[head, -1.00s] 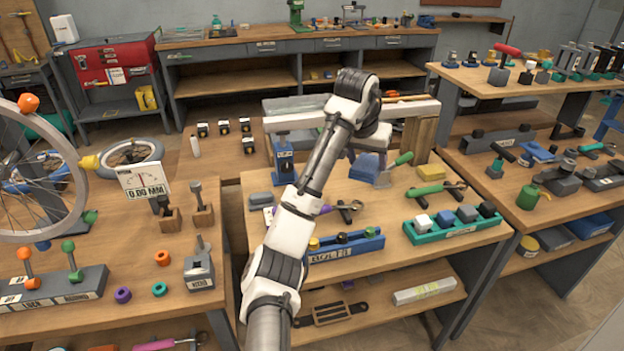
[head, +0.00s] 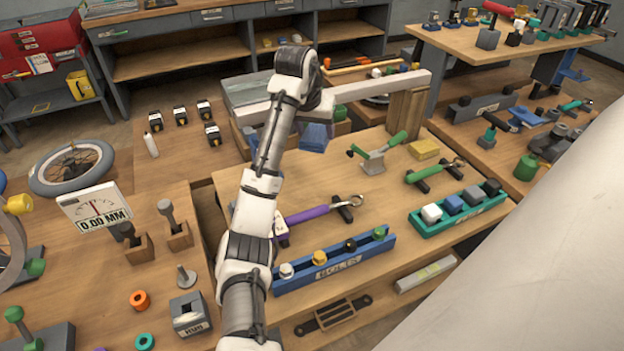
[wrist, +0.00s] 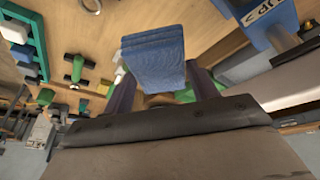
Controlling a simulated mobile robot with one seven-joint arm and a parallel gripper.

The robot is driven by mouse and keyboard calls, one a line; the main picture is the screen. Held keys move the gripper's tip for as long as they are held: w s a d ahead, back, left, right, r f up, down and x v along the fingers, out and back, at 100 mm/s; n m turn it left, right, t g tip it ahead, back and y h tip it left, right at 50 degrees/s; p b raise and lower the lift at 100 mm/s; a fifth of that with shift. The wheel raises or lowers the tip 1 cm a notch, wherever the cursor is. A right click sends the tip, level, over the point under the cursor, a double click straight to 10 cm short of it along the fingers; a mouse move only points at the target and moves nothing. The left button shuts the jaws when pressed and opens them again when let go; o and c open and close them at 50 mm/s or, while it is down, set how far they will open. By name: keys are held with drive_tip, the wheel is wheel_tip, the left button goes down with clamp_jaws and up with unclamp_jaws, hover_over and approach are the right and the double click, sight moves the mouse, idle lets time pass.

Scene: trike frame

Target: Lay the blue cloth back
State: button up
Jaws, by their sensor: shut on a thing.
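The blue cloth (head: 314,137) is a folded pad below the end of my arm in the head view, in front of the pale beam. In the wrist view the cloth (wrist: 153,52) sits between the two dark fingers of my gripper (wrist: 163,88), which is shut on it. It appears held above the bench, though its exact height is unclear. The fingers are largely hidden behind my arm and the cloth in the head view.
The pale beam (head: 380,87) rests on a wooden block (head: 405,118) at the back. A green-handled tool (head: 376,155), a yellow sponge (head: 424,149), a purple-handled tool (head: 312,212), a blue rack (head: 335,262) and a teal rack (head: 458,210) share the bench. Bare wood lies between them.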

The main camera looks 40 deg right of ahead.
wheel_tip(320, 180, down, 16)
drive_tip(key=p, duration=0.3)
drive_tip(key=o, duration=1.3)
drive_tip(key=shift+r, duration=0.1)
drive_tip(key=b+v, duration=0.1)
drive_tip(key=v, duration=1.1)
